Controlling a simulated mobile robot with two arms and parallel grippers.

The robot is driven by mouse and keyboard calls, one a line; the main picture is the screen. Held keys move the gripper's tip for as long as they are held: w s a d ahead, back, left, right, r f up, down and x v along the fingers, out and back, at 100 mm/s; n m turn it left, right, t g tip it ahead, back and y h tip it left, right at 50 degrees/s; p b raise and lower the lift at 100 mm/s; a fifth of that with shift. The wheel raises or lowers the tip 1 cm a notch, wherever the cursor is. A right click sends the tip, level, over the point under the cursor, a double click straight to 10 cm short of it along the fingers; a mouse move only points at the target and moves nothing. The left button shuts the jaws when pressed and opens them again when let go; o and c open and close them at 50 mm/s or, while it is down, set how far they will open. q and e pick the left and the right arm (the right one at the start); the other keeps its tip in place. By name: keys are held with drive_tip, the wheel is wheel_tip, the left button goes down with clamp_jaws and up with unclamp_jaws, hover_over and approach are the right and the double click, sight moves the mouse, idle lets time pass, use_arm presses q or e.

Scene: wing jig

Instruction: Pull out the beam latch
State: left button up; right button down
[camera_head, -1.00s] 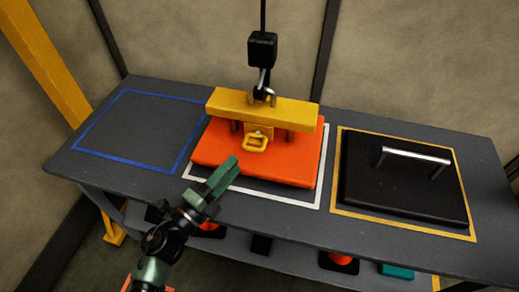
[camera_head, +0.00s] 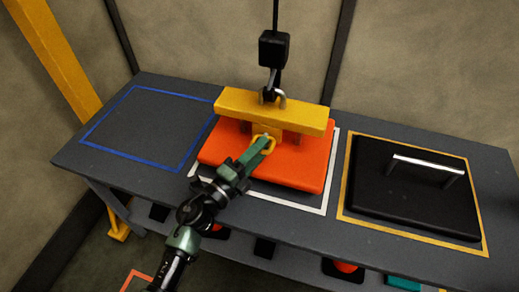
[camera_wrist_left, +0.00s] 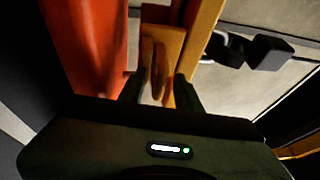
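The yellow beam (camera_head: 275,112) lies across the orange plate (camera_head: 300,165) on the table. The beam latch, a yellow ring-shaped pull (camera_head: 268,143), sits on the beam's front side. My left gripper (camera_head: 262,148) is at the latch, with its green fingers overlapping the ring. In the left wrist view the fingers (camera_wrist_left: 161,92) are apart, one on each side of the latch pull (camera_wrist_left: 158,70), with gaps beside it. The gripper partly hides the ring in the head view. My right gripper is not in view.
A black hook block (camera_head: 273,50) hangs on a cable and joins the beam's shackle. A black plate with a metal handle (camera_head: 425,163) lies in a yellow outline at right. The blue-outlined area (camera_head: 150,125) at left is empty.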

use_arm(q)
clamp_jaws()
drive_tip(key=shift+r, duration=0.15)
idle(1.2)
